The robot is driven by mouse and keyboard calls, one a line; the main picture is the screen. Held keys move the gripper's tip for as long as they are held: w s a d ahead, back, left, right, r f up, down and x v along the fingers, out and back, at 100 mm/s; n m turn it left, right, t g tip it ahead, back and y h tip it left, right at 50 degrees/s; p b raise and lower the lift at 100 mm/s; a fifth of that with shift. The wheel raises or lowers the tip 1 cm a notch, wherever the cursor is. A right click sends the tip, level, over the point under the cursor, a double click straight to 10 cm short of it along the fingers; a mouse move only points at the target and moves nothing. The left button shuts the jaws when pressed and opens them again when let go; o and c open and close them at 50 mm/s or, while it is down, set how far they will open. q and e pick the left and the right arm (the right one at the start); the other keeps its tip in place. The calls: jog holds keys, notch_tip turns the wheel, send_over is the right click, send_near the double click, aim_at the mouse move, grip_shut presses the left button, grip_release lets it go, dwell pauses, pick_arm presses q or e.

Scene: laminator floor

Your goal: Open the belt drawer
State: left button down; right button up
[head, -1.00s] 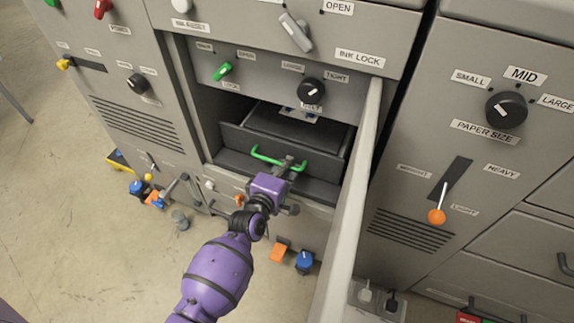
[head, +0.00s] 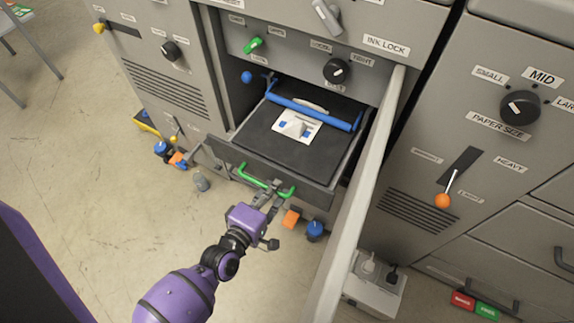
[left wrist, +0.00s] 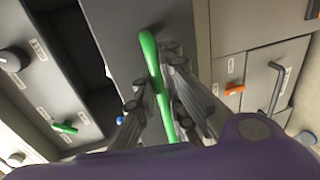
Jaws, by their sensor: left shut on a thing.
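The belt drawer (head: 325,189) is a dark grey drawer pulled well out of its bay in the head view. Its green handle (head: 254,178) runs across the front, and it also shows in the left wrist view (left wrist: 153,62). My left gripper (head: 272,190) is shut on the green handle, with a finger on each side of it in the left wrist view (left wrist: 160,100). Inside the drawer lie a blue bar (head: 310,113) and a white plate with blue marks (head: 297,126). My right gripper is not in view.
An open pale door panel (head: 355,205) stands out just right of the drawer. Orange (head: 291,218) and blue (head: 315,230) knobs sit below the drawer. A grey box with plugs (head: 375,283) stands on the floor at right. The floor at lower left is clear.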

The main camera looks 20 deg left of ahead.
pick_arm(q)
jog(key=f+v, duration=0.2)
jog(key=v, duration=0.7)
jog(key=f+v, duration=0.1)
jog(key=v, duration=0.8)
jog(key=shift+s+f, duration=0.3)
jog(key=shift+s, duration=0.4)
jog(key=shift+a, duration=0.1)
jog(key=c, duration=2.1)
grip_release()
jog(key=v, duration=1.2)
